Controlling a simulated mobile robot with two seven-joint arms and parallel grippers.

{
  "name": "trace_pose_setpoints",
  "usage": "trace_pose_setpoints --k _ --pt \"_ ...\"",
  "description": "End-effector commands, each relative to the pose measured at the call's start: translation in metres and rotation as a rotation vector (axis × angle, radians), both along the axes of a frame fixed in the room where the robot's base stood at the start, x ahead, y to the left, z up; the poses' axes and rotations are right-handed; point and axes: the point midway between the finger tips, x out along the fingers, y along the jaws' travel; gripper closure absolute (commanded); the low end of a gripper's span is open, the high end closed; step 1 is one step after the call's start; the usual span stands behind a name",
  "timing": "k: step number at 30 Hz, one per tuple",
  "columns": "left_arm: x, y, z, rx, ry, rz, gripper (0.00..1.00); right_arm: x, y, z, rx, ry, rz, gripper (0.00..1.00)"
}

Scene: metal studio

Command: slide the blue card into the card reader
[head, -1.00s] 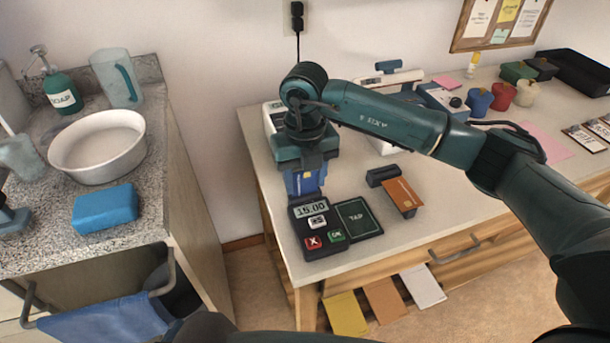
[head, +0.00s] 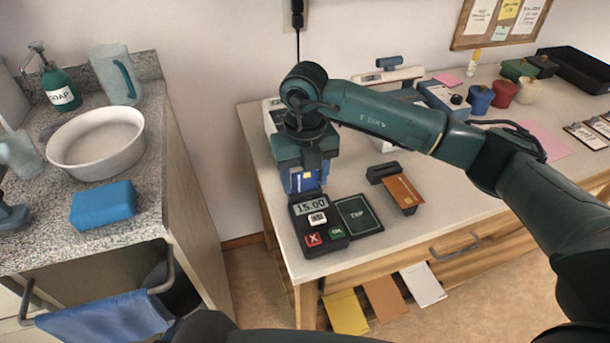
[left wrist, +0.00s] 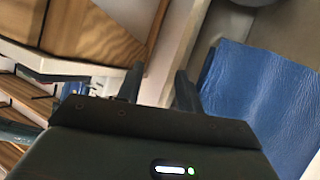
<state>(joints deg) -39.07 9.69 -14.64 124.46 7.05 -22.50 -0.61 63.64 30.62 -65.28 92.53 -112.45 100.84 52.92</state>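The card reader (head: 341,246) lies near the left end of the desk, with a 15.00 display, red and green keys and a dark TAP pad. My right gripper (head: 303,178) points down at its back edge, shut on the blue card (head: 306,183). The card is upright, its lower edge at the back of the reader; whether it is in a slot I cannot tell. The gripper hides the card's upper part. My left gripper (left wrist: 158,88) shows in the left wrist view, fingers apart and empty, away from the reader.
An orange card (head: 403,190) rests on a dark holder right of the reader. White devices stand behind my right arm. Left, across a gap, a counter holds a white basin (head: 97,165) and blue sponge (head: 104,205). A blue towel (head: 105,318) hangs below; it also shows in the left wrist view (left wrist: 262,95).

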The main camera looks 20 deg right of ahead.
Motion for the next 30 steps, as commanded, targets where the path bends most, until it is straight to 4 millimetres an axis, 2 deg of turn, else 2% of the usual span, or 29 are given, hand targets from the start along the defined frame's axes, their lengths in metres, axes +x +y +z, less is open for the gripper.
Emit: trace_pose_setpoints --k 1,6,16,18,20,21,30 --pt "0.0 0.0 0.0 0.0 0.0 0.0 0.64 0.0 0.0 0.0 0.0 0.0 0.0 0.4" --pt "0.0 0.0 0.0 0.0 0.0 0.0 0.64 0.0 0.0 0.0 0.0 0.0 0.0 0.27" --pt "0.0 0.0 0.001 -0.003 -0.003 0.001 0.64 0.0 0.0 0.0 0.0 0.0 0.0 0.27" --pt "0.001 0.001 0.008 -0.013 -0.018 0.006 0.64 0.0 0.0 0.0 0.0 0.0 0.0 0.27" --pt "-0.004 0.004 0.026 -0.036 -0.047 0.02 0.64 0.0 0.0 0.0 0.0 0.0 0.0 0.27" --pt "-0.003 0.003 0.025 -0.035 -0.045 0.02 0.64 0.001 0.0 0.013 0.001 -0.005 0.001 0.27" --pt "-0.002 0.003 0.023 -0.032 -0.041 0.019 0.64 0.001 0.001 0.085 0.0 -0.004 0.001 0.27"
